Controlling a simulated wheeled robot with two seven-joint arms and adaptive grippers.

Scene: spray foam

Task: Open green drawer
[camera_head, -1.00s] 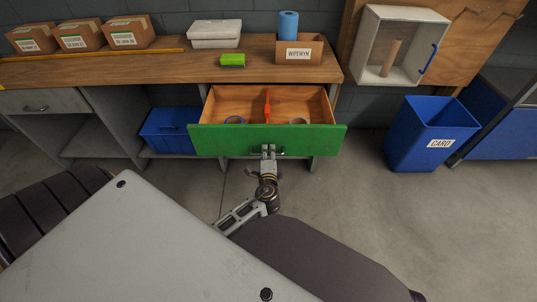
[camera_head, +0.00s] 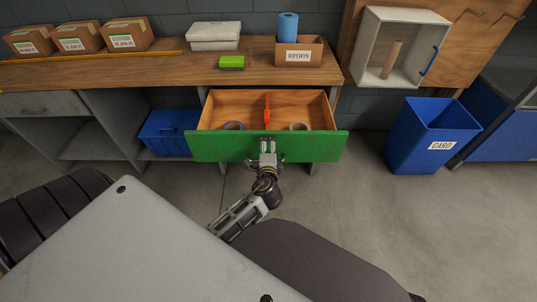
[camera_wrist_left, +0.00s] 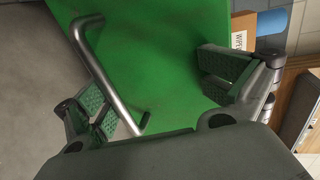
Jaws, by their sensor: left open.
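The green drawer (camera_head: 218,147) is pulled well out from under the wooden bench, so its wooden inside shows. Its metal handle is mostly hidden behind my left gripper (camera_head: 267,148) in the head view. In the left wrist view, the green front (camera_wrist_left: 165,45) fills the middle, and the bar handle (camera_wrist_left: 105,75) crosses between the spread fingers of my left gripper (camera_wrist_left: 160,90). The bar lies closer to the left finger, and the gripper is not clamped on it. My right gripper is out of view.
A blue bin (camera_head: 430,135) stands to the right, and a blue box (camera_head: 168,133) sits on the left under-shelf. Floor between drawer and bin is clear.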

